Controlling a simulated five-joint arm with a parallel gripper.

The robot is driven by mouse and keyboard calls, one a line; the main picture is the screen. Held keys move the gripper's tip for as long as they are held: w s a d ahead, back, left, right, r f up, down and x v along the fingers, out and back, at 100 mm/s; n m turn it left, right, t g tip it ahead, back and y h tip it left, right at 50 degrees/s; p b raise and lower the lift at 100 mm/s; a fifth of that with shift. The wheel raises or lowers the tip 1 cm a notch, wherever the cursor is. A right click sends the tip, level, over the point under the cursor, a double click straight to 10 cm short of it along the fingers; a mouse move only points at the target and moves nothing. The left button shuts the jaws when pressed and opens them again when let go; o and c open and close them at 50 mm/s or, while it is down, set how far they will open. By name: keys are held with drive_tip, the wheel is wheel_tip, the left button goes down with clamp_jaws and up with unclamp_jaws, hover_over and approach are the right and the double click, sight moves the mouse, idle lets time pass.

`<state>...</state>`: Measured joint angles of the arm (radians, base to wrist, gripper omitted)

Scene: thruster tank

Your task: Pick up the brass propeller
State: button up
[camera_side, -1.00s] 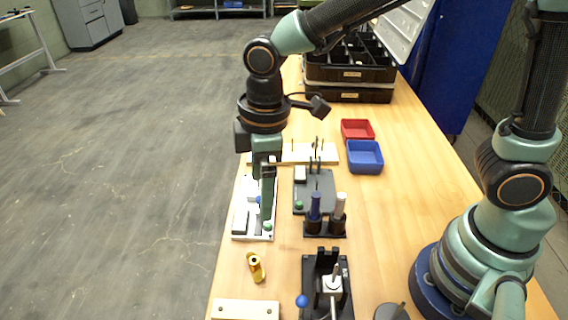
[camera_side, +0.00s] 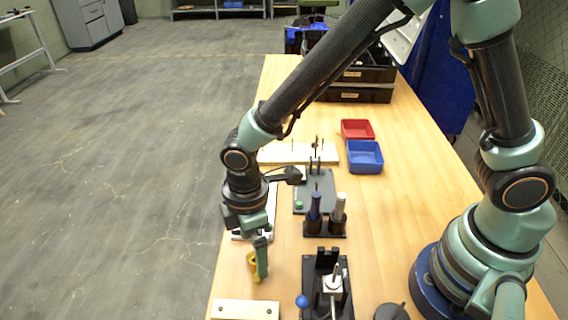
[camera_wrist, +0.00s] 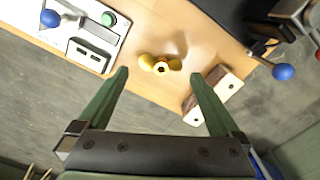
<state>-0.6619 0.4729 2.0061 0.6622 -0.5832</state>
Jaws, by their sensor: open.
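The brass propeller (camera_wrist: 160,64) lies on the wooden table near its edge, a small yellow-gold piece with a dark hole. In the wrist view it sits ahead of and between the tips of my open gripper (camera_wrist: 158,75), with nothing held. In the side view my gripper (camera_side: 261,272) is down beside the brass propeller (camera_side: 252,264) and partly covers it. I cannot tell from these views whether a finger touches it.
A pale block with holes (camera_side: 245,309) lies just in front of the propeller. A black fixture with a blue knob (camera_side: 302,301) stands to the right. A white panel (camera_wrist: 85,35) is at upper left in the wrist view. Red (camera_side: 357,129) and blue (camera_side: 365,156) bins stand farther back.

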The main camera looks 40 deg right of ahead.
drive_tip(key=shift+f, duration=1.95)
drive_tip(key=c, duration=1.2)
drive_tip(key=shift+o, duration=0.2)
drive_tip(key=shift+r, duration=0.2)
wheel_tip(320, 180, up, 20)
drive_tip(key=shift+f, duration=0.15)
